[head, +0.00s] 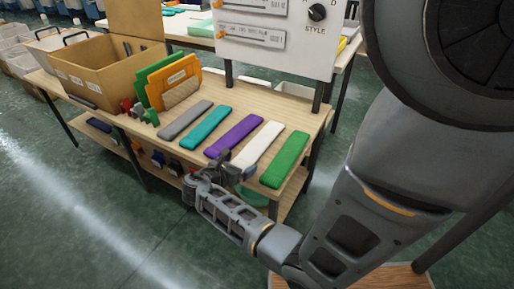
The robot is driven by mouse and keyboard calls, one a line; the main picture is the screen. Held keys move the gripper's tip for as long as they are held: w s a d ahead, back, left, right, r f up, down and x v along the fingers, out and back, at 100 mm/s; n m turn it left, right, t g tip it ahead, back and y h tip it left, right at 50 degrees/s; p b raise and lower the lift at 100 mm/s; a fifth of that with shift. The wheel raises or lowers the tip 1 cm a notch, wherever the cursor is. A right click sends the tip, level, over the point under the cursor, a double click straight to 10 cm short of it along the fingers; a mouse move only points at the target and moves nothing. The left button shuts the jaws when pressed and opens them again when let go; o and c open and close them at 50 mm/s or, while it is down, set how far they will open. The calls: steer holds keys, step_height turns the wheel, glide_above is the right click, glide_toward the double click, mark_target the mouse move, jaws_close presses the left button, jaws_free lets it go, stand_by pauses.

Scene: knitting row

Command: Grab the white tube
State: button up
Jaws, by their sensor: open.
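The white tube (257,145) is a long flat bar lying on the wooden table (311,108). It sits in a row between a purple bar on its left and a green bar on its right. My gripper (238,165) is at the near end of the white tube, by the table's front edge. Its jaws are open. The gripper partly hides the tube's near end, and I cannot tell whether they touch.
The purple bar (233,135), green bar (286,159), teal bar (206,127) and grey bar (185,120) lie close by. Orange and green folders (178,82) and a cardboard box (97,70) stand at left. A white control panel (275,38) rises behind.

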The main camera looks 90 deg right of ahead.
steer(key=shift+d, duration=0.15)
steer(key=c, duration=1)
steer(key=shift+o, duration=0.2)
